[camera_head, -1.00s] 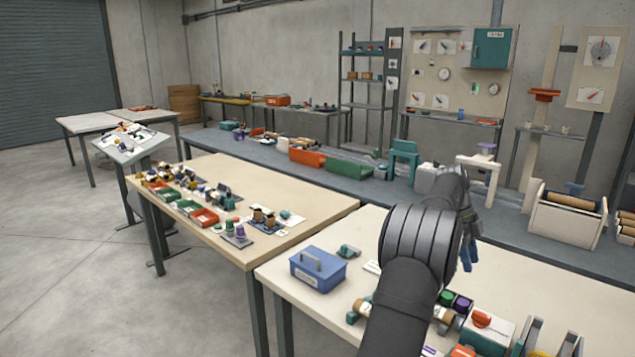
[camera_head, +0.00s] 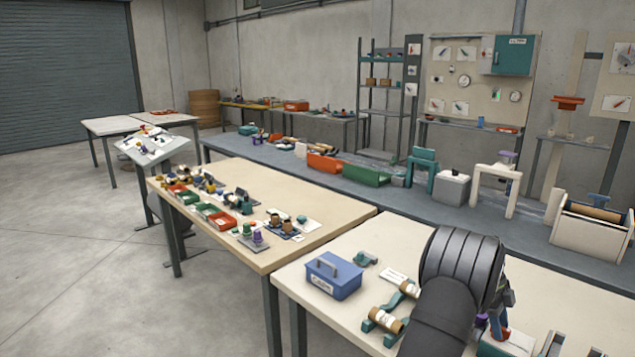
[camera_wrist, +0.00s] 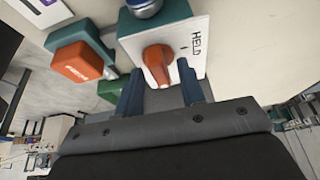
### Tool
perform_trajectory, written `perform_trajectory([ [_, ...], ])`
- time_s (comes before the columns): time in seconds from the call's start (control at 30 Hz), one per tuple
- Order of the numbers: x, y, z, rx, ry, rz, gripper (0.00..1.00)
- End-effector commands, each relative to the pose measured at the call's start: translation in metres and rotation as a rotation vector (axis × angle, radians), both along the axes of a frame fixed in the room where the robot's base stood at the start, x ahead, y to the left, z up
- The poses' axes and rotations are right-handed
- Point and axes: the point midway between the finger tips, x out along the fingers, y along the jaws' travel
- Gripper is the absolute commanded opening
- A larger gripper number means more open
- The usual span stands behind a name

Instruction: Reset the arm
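My gripper (camera_wrist: 160,88) is open in the wrist view, with its two blue fingers apart. An orange knob (camera_wrist: 157,66) on a white-and-teal box (camera_wrist: 190,40) marked "HELD" shows between and just beyond the fingertips. I see gaps beside the knob; whether a finger touches it I cannot tell. In the head view my dark arm hides much of the near table, and my gripper (camera_head: 497,322) is low over the box (camera_head: 508,345) at the lower right.
An orange-topped teal block (camera_wrist: 84,62) stands left of the box in the wrist view. In the head view a blue case (camera_head: 333,276) and rollers on teal stands (camera_head: 385,320) sit left of my arm. A bare table strip (camera_head: 350,240) lies behind them.

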Motion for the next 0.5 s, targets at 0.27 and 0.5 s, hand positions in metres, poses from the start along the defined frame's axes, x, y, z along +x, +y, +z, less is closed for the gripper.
perform_trajectory([
  [0.27,0.0,0.0,-0.001,0.0,0.0,0.001,0.36],
  [0.5,0.003,0.002,0.009,-0.001,-0.003,0.001,0.36],
])
